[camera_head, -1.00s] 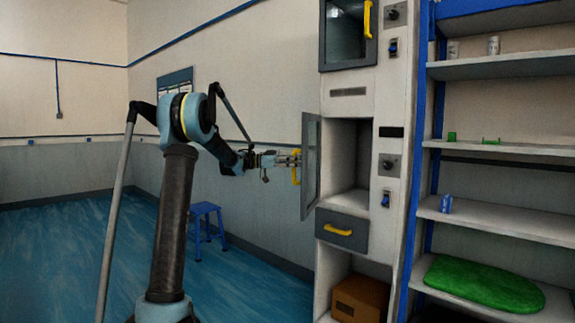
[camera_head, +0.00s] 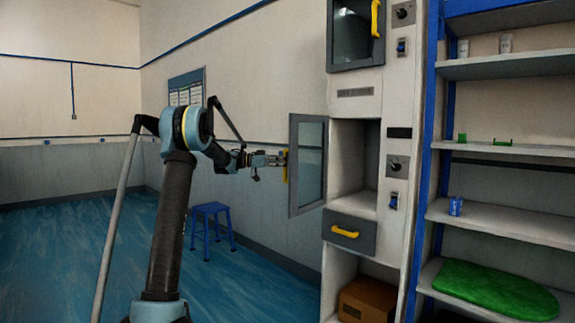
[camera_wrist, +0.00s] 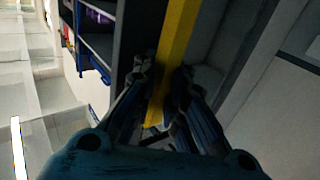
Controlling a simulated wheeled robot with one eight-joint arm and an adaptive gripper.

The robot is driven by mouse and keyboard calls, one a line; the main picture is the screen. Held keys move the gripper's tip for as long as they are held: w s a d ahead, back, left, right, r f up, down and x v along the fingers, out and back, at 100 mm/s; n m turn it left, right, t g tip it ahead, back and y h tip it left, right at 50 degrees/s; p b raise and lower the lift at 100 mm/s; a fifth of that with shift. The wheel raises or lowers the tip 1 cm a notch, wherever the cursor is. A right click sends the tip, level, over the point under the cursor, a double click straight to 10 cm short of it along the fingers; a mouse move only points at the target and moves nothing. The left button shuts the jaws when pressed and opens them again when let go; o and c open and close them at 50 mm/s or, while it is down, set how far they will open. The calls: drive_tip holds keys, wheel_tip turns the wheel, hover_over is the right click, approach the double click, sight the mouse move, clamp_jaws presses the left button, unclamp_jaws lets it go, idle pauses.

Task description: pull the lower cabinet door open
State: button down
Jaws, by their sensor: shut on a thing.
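The lower cabinet door (camera_head: 309,165) is a grey-framed glass panel hinged at the left side of the white cabinet. It stands swung wide open to the left in the head view, baring the empty lower compartment (camera_head: 352,160). Its yellow handle (camera_head: 286,166) is at the door's left edge. My gripper (camera_head: 280,160) reaches the handle from the left. In the wrist view the yellow handle (camera_wrist: 175,45) runs between the fingers of my gripper (camera_wrist: 163,85), which is shut on it. The fingertips partly hide the handle.
Above is the upper cabinet door (camera_head: 352,35), closed. Below is a drawer (camera_head: 349,232) with a yellow handle, and a brown box (camera_head: 364,299) in the bottom space. A blue-framed shelf (camera_head: 500,150) stands at right. A blue stool (camera_head: 211,225) is on the floor behind my arm.

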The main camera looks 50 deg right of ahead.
drive_tip(key=shift+a, duration=0.2)
drive_tip(key=c, duration=1.6)
unclamp_jaws()
drive_tip(key=shift+w+a, duration=0.1)
drive_tip(key=shift+a, duration=0.05)
drive_tip(key=v, duration=1.2)
